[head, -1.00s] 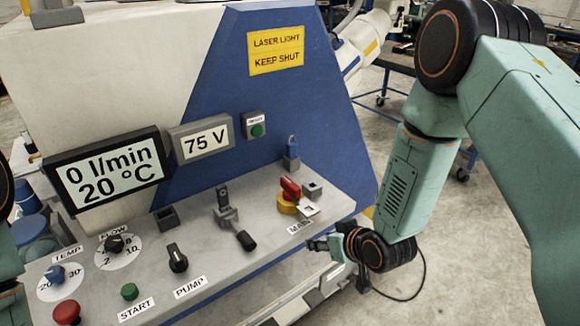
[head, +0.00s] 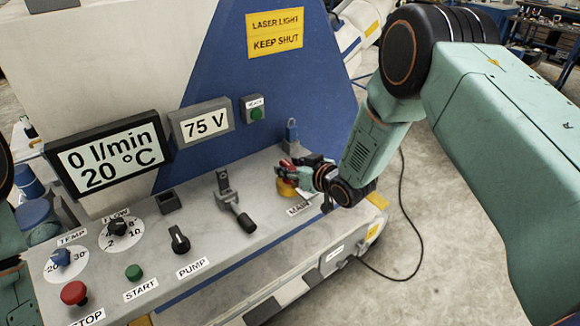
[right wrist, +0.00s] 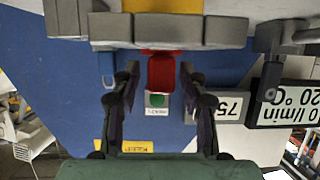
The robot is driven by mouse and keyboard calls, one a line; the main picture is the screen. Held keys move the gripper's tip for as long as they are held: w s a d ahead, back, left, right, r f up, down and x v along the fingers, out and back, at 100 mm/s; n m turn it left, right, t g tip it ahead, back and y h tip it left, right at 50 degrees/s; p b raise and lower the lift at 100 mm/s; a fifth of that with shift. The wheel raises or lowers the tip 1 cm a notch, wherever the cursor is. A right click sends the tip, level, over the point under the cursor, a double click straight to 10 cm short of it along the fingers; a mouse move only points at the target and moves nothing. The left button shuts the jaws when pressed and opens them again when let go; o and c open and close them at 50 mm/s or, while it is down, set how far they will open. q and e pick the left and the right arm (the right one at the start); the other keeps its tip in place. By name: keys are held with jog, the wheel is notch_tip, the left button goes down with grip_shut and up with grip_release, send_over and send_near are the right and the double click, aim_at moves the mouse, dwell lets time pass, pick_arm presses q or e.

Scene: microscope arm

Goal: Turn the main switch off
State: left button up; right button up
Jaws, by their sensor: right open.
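The main switch has a red handle (head: 285,167) on a yellow base (head: 288,188), at the right end of the sloping grey panel (head: 215,262). The MAIN label below it is partly covered. My right gripper (head: 297,172) is at the switch, coming from the right, and hides part of it. In the right wrist view, which is upside down, the red handle (right wrist: 161,72) stands between the two open fingertips of my right gripper (right wrist: 159,80). Gaps show on both sides of the handle. My left gripper is not in view; only bits of my left arm show at the left edge.
A blue padlock (head: 291,132) stands behind the switch. A black-tipped lever (head: 234,205), the pump knob (head: 179,240), the green start button (head: 133,272) and the red stop button (head: 74,293) lie to the left. The displays read 75 V (head: 202,124) and 0 l/min, 20 °C (head: 111,155).

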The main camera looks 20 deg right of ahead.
jog(key=shift+w+a+f, duration=0.1)
jog(key=shift+w+f, duration=0.05)
jog(key=shift+w, duration=0.1)
jog(key=shift+s, duration=0.1)
jog(key=shift+s, duration=0.1)
jog(key=shift+c, duration=0.6)
grip_shut()
